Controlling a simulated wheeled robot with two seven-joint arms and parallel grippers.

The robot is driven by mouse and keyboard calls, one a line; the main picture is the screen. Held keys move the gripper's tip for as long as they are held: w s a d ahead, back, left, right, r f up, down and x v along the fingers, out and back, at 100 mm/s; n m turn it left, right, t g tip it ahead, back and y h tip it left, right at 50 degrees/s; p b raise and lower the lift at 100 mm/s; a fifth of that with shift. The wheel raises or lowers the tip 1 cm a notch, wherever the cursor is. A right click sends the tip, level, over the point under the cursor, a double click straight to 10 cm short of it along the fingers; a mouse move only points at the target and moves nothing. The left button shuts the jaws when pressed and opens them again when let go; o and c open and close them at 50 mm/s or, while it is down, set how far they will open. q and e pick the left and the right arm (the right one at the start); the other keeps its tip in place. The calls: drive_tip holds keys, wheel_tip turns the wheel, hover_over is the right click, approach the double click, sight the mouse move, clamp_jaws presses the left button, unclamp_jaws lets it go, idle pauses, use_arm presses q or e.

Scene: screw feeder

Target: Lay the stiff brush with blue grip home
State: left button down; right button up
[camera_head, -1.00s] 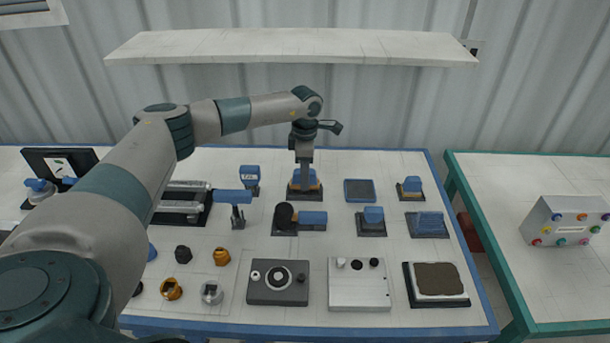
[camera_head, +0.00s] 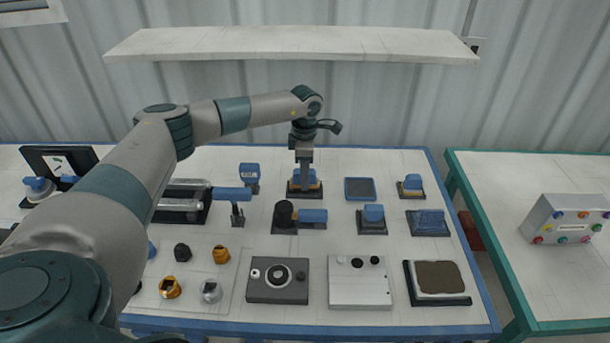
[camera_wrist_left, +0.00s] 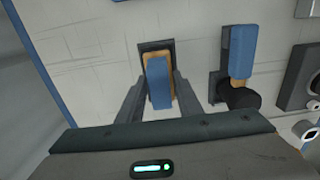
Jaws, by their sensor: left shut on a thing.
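A brush with a blue grip and a tan body (camera_head: 313,178) is at the back middle of the table, on or just over a dark holder (camera_head: 292,192). My left gripper (camera_head: 305,176) points down at it. In the left wrist view the fingers (camera_wrist_left: 159,88) are shut on the brush (camera_wrist_left: 158,85), one on each side of the blue grip. The dark holder (camera_wrist_left: 153,45) shows around its far end. I cannot tell whether the brush rests fully in it. Its bristles are hidden. My right gripper is not in view.
A similar blue-topped block with a tan body (camera_head: 412,185) stands to the right, past a flat blue pad (camera_head: 359,189). A dark cylinder with a blue handle (camera_head: 312,217) lies close in front. A white shelf (camera_head: 290,44) hangs above.

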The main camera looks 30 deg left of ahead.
use_arm(q)
drive_tip(key=shift+f, duration=0.4)
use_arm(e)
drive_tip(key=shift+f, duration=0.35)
use_arm(q)
drive_tip(key=c, duration=1.2)
unclamp_jaws()
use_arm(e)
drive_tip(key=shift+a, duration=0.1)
use_arm(q)
wheel_tip(320, 180, up, 9)
drive_tip(key=b, duration=0.3)
drive_tip(key=shift+f+b, duration=0.1)
drive_tip(key=shift+b, duration=0.2)
drive_tip(key=shift+r+b, duration=0.95)
drive_tip(key=shift+r, duration=3.35)
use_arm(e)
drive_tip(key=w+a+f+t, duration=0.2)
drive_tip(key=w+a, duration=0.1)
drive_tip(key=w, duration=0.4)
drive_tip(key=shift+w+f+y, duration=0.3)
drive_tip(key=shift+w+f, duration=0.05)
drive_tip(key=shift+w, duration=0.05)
use_arm(q)
drive_tip(key=shift+r, duration=0.1)
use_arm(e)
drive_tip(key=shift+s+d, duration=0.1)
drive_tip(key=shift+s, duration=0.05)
